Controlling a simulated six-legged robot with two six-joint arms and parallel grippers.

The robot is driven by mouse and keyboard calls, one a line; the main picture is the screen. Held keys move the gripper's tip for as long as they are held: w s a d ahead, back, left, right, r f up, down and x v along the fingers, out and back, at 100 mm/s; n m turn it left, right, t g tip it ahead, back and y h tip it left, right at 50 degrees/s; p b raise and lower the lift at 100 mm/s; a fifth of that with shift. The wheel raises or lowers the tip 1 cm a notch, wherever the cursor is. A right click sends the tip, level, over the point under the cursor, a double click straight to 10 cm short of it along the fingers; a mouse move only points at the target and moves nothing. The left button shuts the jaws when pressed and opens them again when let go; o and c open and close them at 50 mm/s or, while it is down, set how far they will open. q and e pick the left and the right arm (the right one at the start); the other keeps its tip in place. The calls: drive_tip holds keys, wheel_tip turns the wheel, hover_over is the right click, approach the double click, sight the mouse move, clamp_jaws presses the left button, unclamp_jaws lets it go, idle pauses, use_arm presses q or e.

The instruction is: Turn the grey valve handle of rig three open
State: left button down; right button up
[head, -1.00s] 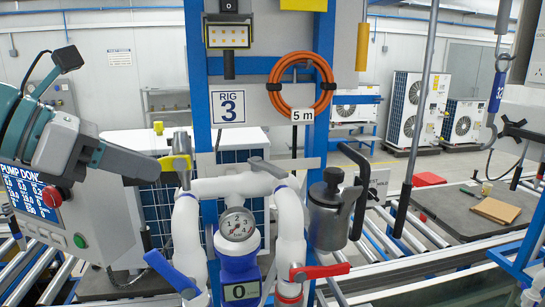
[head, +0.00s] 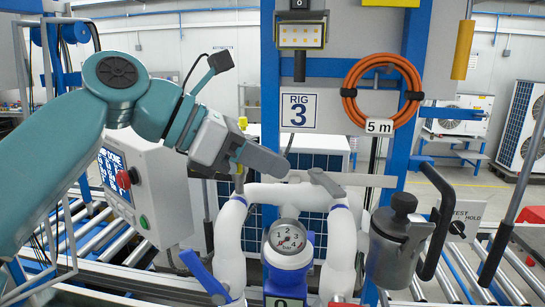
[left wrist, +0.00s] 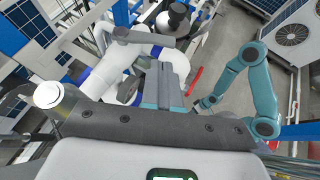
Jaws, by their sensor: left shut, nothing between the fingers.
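The rig sign (head: 298,110) reads RIG 3. My left gripper (head: 284,168) is shut and empty, just left of the grey handle and apart from it. Its fingers show together in the left wrist view (left wrist: 172,80). My right arm shows at the right of the left wrist view, too small to tell its gripper's state; it is outside the head view.
A blue handle (head: 203,272) is lower left, a pressure gauge (head: 287,237) at centre. A grey canister (head: 396,240) with a black handle stands right. An orange hose coil (head: 383,92) hangs above.

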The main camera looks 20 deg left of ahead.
sight(329, 189)
use_arm(q)
drive_tip(key=x, duration=0.5)
drive_tip(key=shift+s+d+r, duration=0.2)
drive_tip(key=shift+d, duration=0.3)
drive_tip(key=shift+w+d+f, duration=0.1)
drive_tip(key=shift+w+f, duration=0.15)
drive_tip(key=shift+w, duration=0.05)
drive_tip(key=shift+w+f, duration=0.15)
drive_tip(key=shift+d, duration=0.1)
drive_tip(key=shift+w+d, duration=0.1)
drive_tip(key=shift+f, duration=0.1)
